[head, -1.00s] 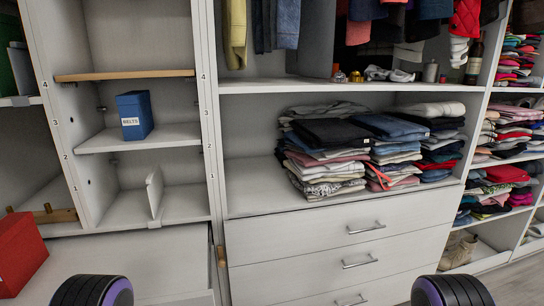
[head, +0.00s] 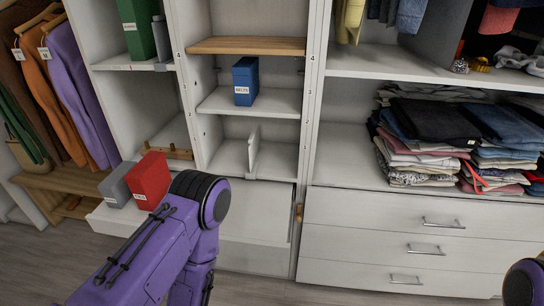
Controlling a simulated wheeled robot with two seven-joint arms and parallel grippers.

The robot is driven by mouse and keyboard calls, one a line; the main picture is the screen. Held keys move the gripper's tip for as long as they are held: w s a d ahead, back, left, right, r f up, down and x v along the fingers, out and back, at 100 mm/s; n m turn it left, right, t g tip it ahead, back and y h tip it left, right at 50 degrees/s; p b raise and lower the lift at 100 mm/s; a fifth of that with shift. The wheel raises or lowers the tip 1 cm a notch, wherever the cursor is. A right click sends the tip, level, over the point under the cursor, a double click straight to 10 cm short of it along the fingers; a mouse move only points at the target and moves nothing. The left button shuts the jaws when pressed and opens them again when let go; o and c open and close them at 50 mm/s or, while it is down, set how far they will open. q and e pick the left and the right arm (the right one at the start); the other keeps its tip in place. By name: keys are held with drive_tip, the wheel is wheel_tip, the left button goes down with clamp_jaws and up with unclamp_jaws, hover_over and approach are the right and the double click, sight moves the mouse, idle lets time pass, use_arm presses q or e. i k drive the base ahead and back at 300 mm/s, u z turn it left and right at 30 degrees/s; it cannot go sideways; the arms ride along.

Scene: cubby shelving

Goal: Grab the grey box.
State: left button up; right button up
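The grey box (head: 116,186) stands at the lower left in the head view, on the left end of a low white surface. It bears a small white label. A red box (head: 149,181) with a label stands right beside it, on its right. My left arm reaches in from the bottom, its purple links to the right of and nearer than the red box. Neither gripper shows in the frame. Only a dark rounded part of my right arm shows at the right edge.
A blue box (head: 245,81) labelled belts and a green box (head: 135,27) stand on shelves above. Hanging clothes (head: 80,95) and a wooden bench (head: 69,180) are at the left. Folded clothes (head: 431,122) fill a shelf at right, above white drawers (head: 400,238).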

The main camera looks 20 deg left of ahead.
sight(116, 192)
drive_tip(key=u, duration=1.9)
